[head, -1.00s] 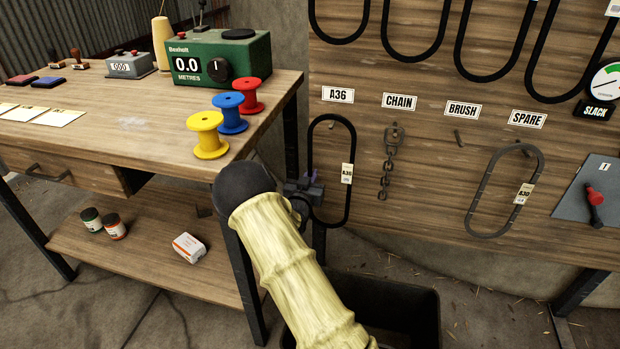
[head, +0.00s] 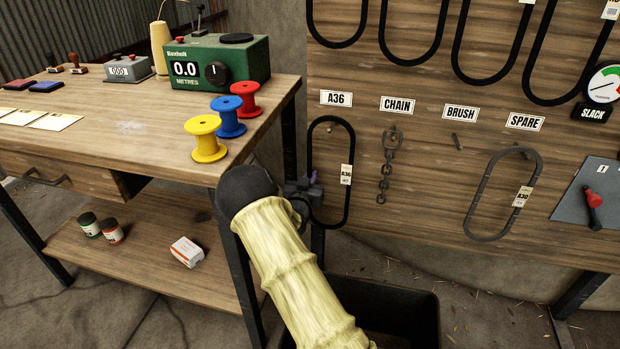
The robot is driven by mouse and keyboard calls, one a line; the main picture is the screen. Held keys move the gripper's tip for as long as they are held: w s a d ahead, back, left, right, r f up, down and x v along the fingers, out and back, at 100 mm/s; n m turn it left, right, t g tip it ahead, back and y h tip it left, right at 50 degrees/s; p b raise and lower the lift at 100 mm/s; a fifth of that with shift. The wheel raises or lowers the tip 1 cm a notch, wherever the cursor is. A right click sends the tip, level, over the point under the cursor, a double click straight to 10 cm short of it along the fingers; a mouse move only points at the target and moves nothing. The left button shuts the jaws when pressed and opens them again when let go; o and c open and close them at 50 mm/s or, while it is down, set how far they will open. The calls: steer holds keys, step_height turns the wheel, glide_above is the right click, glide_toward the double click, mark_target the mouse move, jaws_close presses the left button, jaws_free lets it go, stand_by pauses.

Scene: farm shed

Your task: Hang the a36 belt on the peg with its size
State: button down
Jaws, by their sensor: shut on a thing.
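The black a36 belt (head: 352,145), a long upright loop with a white A36 tag (head: 346,174), is in front of the board below the A36 label (head: 336,98). A small peg (head: 330,127) shows inside the loop, just under its top curve. I cannot tell whether the belt rests on the peg. My gripper (head: 308,190) is at the loop's lower left side and shut on the belt. My pale-sleeved arm hides part of it.
A chain (head: 384,170) hangs under CHAIN (head: 397,104). The BRUSH peg (head: 457,142) is bare. A grey belt tagged A30 (head: 487,235) hangs under SPARE (head: 525,122). The workbench (head: 110,150) with spools is close on the left; a dark bin (head: 415,300) stands below.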

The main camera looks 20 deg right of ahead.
steer(key=shift+f+b, duration=0.4)
steer(key=shift+f, duration=0.25)
steer(key=c, duration=1.5)
jaws_free()
steer(key=shift+s, duration=0.1)
steer(key=p+v, duration=0.4)
steer(key=v, duration=1.3)
steer(key=shift+s+a, duration=0.1)
steer(key=shift+a, duration=0.05)
